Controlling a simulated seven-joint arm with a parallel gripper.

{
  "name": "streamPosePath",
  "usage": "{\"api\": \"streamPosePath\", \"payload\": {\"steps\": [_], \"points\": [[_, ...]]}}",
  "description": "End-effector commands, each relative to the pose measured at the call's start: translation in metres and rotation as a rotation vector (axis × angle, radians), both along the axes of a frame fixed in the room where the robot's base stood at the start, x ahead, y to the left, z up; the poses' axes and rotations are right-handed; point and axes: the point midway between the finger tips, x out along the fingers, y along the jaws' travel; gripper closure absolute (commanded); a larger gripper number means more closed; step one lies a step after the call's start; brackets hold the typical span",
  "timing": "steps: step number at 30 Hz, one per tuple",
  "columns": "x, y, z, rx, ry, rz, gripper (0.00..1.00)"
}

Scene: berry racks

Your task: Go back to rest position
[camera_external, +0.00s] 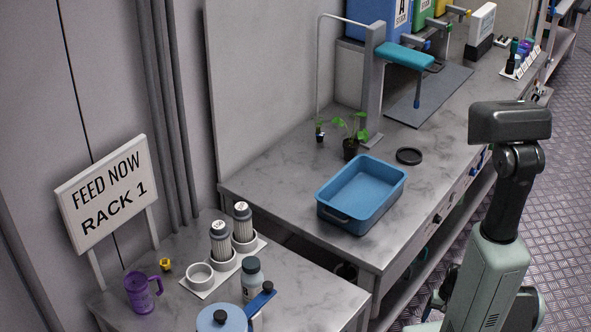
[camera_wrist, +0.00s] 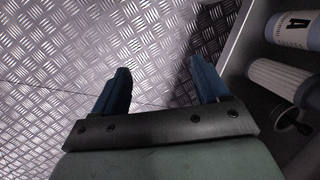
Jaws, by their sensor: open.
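My gripper (camera_wrist: 160,68) shows in the wrist view with its two blue fingers spread wide apart. Nothing is between them. It is over the patterned metal floor (camera_wrist: 60,60), beside a shelf or open bay at the right. In the external view my arm stands at the right, beside the benches. I cannot make out the gripper's fingers in that view.
The grey bench holds an empty blue tray (camera_external: 336,214), a potted seedling (camera_external: 351,148) and a black ring (camera_external: 409,156). The nearer table holds a purple mug (camera_external: 139,294), filter cartridges (camera_external: 221,239) and a blue-lidded pot (camera_external: 222,319). A white labelled cylinder (camera_wrist: 292,30) is close right.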

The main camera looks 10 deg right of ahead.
Motion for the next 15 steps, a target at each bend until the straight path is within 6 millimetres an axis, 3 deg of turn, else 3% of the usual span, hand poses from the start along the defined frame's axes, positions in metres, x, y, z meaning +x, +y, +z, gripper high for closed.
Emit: {"api": "streamPosePath", "payload": {"steps": [1, 3, 9, 15], "points": [[-0.023, 0.011, -0.008, -0.006, 0.051, 0.044, 0.26], [-0.051, 0.021, -0.016, -0.018, 0.118, 0.101, 0.26], [-0.122, 0.037, -0.031, -0.058, 0.287, 0.249, 0.26], [-0.166, 0.04, -0.035, -0.089, 0.392, 0.34, 0.26]]}}
